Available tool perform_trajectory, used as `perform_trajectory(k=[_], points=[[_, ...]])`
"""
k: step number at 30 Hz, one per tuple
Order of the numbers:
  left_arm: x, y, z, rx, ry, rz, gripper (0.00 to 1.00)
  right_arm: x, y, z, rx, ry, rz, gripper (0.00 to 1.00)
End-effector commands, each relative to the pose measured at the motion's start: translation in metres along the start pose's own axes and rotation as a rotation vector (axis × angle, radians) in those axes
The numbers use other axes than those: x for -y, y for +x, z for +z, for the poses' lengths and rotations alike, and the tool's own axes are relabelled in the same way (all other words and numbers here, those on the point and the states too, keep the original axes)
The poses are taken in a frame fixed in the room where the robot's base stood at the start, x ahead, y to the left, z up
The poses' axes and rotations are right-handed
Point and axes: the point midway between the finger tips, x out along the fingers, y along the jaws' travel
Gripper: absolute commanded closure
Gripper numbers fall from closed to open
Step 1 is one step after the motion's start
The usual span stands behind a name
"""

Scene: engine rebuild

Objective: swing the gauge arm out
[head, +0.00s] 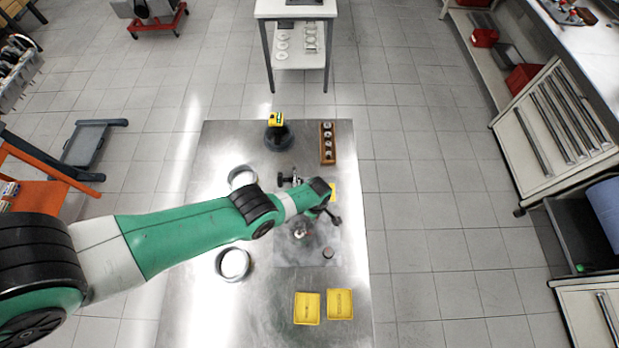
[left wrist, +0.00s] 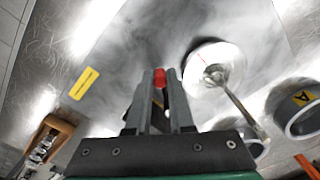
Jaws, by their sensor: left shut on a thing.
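My left gripper (head: 308,228) reaches from the left over the fixture plate (head: 285,253) on the steel table. In the left wrist view the gripper (left wrist: 160,80) is shut on a small red knob (left wrist: 159,76) between its fingertips. I take the knob to be the grip of the gauge arm; the rest of that part is hidden by the fingers. A round pale dial-like disc (left wrist: 210,62) with a fine red line and a metal rod (left wrist: 243,107) sits just right of the fingers. A dark fixture part (head: 289,180) shows behind my wrist. My right gripper is not in view.
Two rings (head: 243,168) (head: 218,266) stand left of the plate. Yellow trays (head: 307,320) (head: 340,304) lie at the front. A wooden rack (head: 327,158) and a yellow-topped tool (head: 276,119) stand at the back. The table's front left is clear.

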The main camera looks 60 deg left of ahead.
Motion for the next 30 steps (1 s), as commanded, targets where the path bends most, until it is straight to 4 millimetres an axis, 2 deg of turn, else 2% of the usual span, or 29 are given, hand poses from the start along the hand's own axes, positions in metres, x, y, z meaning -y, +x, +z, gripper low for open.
perform_trajectory(k=[11, 12, 17, 26, 30], points=[[0.0, 0.0, 0.002, -0.001, 0.011, 0.001, 1.0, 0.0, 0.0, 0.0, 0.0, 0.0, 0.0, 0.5], [0.0, 0.0, 0.002, -0.001, 0.011, 0.001, 0.76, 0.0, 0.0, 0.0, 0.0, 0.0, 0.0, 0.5], [0.0, 0.0, 0.002, -0.001, 0.01, 0.001, 0.49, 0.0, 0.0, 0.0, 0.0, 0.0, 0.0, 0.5], [0.0, 0.0, 0.001, -0.001, 0.005, 0.001, 0.49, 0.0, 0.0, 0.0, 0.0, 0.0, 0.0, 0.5], [0.0, -0.001, -0.01, -0.001, -0.054, 0.0, 0.49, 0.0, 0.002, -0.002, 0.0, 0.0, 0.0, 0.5]])
